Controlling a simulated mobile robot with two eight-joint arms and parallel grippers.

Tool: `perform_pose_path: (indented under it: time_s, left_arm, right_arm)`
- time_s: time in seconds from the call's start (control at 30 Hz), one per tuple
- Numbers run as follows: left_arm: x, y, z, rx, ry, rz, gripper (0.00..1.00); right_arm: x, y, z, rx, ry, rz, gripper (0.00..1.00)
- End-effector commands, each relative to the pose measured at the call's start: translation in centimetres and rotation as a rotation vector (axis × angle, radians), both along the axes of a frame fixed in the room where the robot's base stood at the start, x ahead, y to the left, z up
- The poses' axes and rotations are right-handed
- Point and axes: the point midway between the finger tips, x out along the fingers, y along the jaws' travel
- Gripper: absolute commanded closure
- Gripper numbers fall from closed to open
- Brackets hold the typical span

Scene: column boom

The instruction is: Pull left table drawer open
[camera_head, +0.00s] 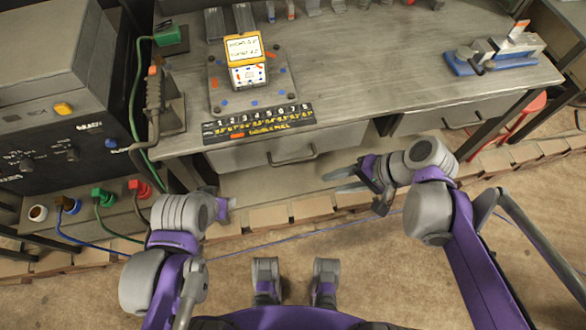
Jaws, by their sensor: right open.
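The left table drawer (248,153) is a grey front under the tabletop, with a bar handle (293,158) on its right part. It looks shut or nearly so. My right gripper (345,180) is open and empty, its fingers pointing left, below and right of that handle and apart from it. My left gripper (224,206) is mostly hidden behind its own wrist, below and left of the drawer. Its opening cannot be made out.
The grey worktable (370,75) carries a yellow meter (244,60) and a blue vise-like tool (490,58). A second drawer (460,110) is at right. A dark machine (60,130) with cables stands at left. Red stools (525,118) are at right. Brown floor lies in front.

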Motion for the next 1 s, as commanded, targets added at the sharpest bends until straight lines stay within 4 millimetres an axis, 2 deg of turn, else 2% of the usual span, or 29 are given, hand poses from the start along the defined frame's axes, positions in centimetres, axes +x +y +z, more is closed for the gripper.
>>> perform_pose_path:
  time_s: [0.03,0.1,0.2,0.3,0.47,0.57,1.0]
  left_arm:
    - [-0.1,0.0,-3.1,0.0,0.01,0.0,0.5]
    - [-0.1,0.0,-5.4,0.0,0.018,0.0,0.5]
    - [0.1,0.0,-8.2,0.0,0.027,0.0,0.5]
    - [0.2,0.0,-10.0,0.0,0.034,0.0,0.5]
    - [0.3,0.0,-11.1,0.0,0.037,0.0,0.5]
    - [0.3,0.0,-11.2,0.0,0.038,0.0,0.5]
    - [0.5,0.0,-12.5,0.0,0.042,0.0,0.5]
  right_arm:
    - [1.5,0.5,-2.3,0.116,0.052,-0.026,0.55]
    - [3.1,1.2,-3.1,0.276,0.107,-0.043,0.55]
    - [5.2,1.4,-3.9,0.472,0.159,-0.047,0.55]
    - [6.6,1.0,-4.3,0.613,0.187,-0.037,0.55]
    - [7.5,0.4,-4.2,0.718,0.2,-0.02,0.55]
    - [7.5,1.0,-4.1,0.733,0.201,-0.016,0.55]
    - [7.8,8.6,-5.7,0.729,0.202,-0.014,0.55]
